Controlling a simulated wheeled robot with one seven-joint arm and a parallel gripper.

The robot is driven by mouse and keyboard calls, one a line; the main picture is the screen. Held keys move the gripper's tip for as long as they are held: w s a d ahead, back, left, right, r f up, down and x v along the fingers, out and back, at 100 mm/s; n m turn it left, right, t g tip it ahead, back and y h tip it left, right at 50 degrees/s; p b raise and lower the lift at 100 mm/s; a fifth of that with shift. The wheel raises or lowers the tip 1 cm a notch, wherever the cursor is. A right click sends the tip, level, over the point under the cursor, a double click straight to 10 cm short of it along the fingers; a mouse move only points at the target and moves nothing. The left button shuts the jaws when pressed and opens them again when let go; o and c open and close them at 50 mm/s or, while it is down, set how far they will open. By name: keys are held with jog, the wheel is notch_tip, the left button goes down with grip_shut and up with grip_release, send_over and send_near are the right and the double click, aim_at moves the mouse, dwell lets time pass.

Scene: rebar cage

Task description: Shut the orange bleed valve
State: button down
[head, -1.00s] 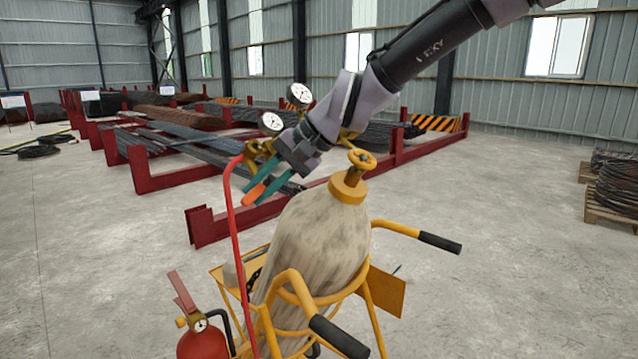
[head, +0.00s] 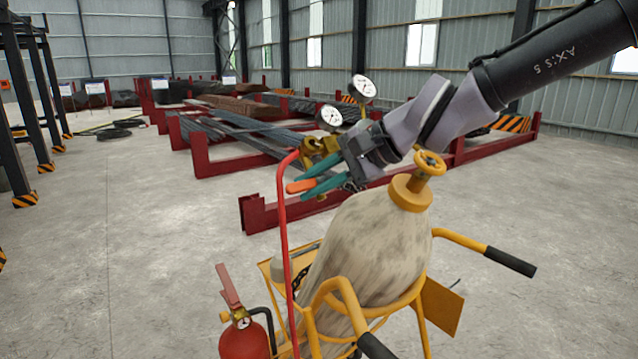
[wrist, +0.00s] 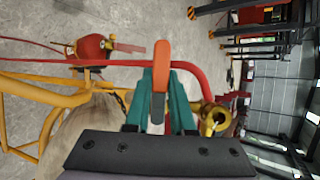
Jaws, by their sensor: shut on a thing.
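The orange bleed valve (head: 300,186) is a small orange lever beside the brass regulator (head: 318,152) and the red hose. It also shows in the wrist view (wrist: 162,68), upright between the teal fingers. My gripper (head: 314,187) has its teal fingers closed around the lever from the right. The wrist view shows the gripper (wrist: 160,100) with a finger on each side of the lever. The valve's body behind the fingers is hidden. Two round gauges (head: 363,87) stand above the regulator.
A beige gas cylinder (head: 360,245) with a yellow handwheel (head: 430,163) stands in a yellow trolley (head: 415,290) just below my arm. A red hose (head: 282,240) hangs left of the gripper. A fire extinguisher (head: 243,335) is at the lower front. Open floor lies to the left.

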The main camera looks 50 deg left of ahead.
jog(key=c, duration=0.8)
grip_release()
jog(key=shift+o, duration=0.2)
jog(key=v, duration=1)
jog(key=shift+w+d+r, duration=0.2)
jog(key=shift+d, duration=0.1)
